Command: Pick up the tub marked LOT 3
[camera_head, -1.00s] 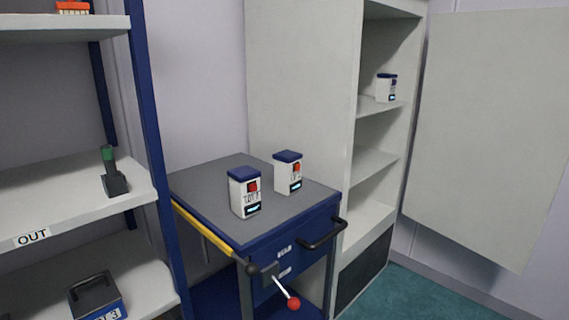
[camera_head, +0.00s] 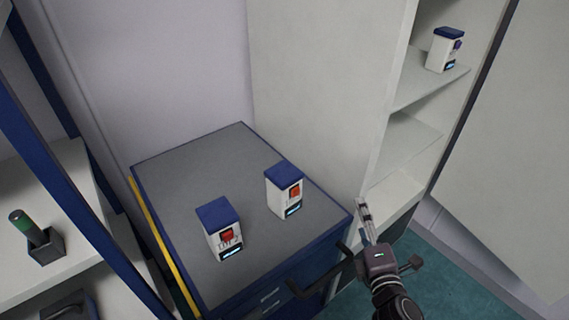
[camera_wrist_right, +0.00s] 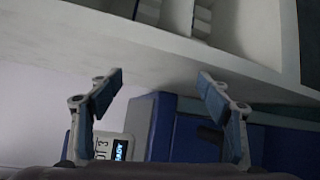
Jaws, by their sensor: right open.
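Two white tubs with blue lids stand upright on the grey-topped trolley: a left tub (camera_head: 222,240) with a red square and a right tub (camera_head: 287,198) with an orange square. Their lot numbers are too small to read in the head view. The right wrist view shows part of a tub (camera_wrist_right: 110,146) whose sideways label ends in 3, partly behind a finger; I cannot tell for certain which trolley tub it is. My right gripper (camera_head: 363,212) is open and empty, right of the right tub and near the trolley edge; its spread fingers fill the wrist view (camera_wrist_right: 160,85). My left gripper is out of view.
The trolley (camera_head: 180,180) has a black handle (camera_head: 310,289) and a yellow bar along its left side. A white cabinet (camera_head: 320,90) stands behind, holding a third tub (camera_head: 443,52) on a shelf (camera_head: 425,86). A rack (camera_head: 85,215) with a green-topped object (camera_head: 36,238) stands left.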

